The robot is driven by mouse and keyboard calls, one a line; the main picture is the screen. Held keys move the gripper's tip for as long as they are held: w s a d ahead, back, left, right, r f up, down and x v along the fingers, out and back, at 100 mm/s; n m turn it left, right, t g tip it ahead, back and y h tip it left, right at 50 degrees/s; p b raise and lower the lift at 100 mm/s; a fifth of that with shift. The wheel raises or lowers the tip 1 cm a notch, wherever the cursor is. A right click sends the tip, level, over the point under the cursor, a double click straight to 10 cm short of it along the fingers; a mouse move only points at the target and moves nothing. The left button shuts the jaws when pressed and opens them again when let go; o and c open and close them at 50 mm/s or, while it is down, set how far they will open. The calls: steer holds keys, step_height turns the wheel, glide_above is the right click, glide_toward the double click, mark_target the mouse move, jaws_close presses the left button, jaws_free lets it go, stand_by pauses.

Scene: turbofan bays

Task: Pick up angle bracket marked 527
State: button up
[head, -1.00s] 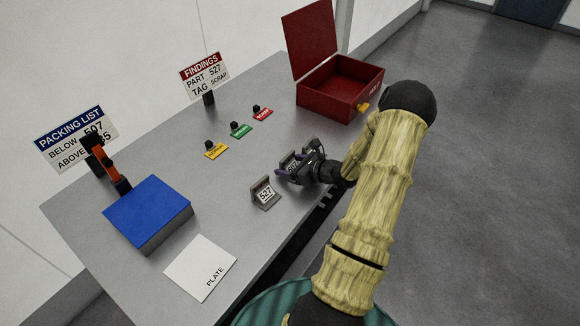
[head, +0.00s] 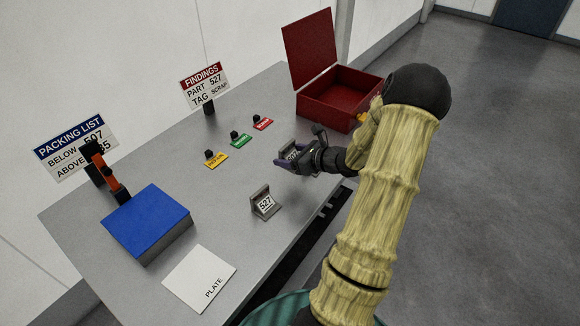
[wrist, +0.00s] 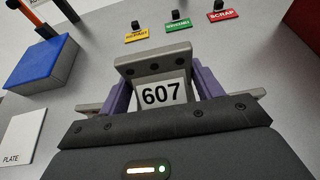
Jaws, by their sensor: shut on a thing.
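The angle bracket marked 527 (head: 265,203) is grey with a white label and stands on the bench, nearer the front than my gripper and apart from it. My gripper (head: 289,161) is shut on another grey angle bracket, marked 607 (head: 291,151). In the wrist view, this bracket marked 607 (wrist: 154,63) sits between the two purple fingers of my gripper (wrist: 163,88), its label facing the camera. It appears to be held above the bench. The 527 bracket does not show in the wrist view.
Yellow (head: 215,160), green (head: 241,141) and red (head: 263,124) tags lie behind my gripper. An open red box (head: 335,112) stands at the back right. A blue block (head: 147,222) and a white PLATE sheet (head: 199,279) are at the left. Two signs stand along the back.

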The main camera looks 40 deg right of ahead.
mark_target(281, 150)
steer(key=shift+r, duration=0.75)
steer(key=shift+w+a+f+b, duration=0.1)
steer(key=shift+w+a+b, duration=0.25)
steer(key=shift+a, duration=0.1)
steer(key=w+a, duration=0.1)
steer(key=w+a+b, duration=0.1)
steer(key=shift+w+a+r+b, duration=0.2)
steer(key=shift+a+b, duration=0.1)
steer(key=shift+a, duration=0.05)
step_height(281, 150, down, 6)
steer(key=shift+r, duration=0.1)
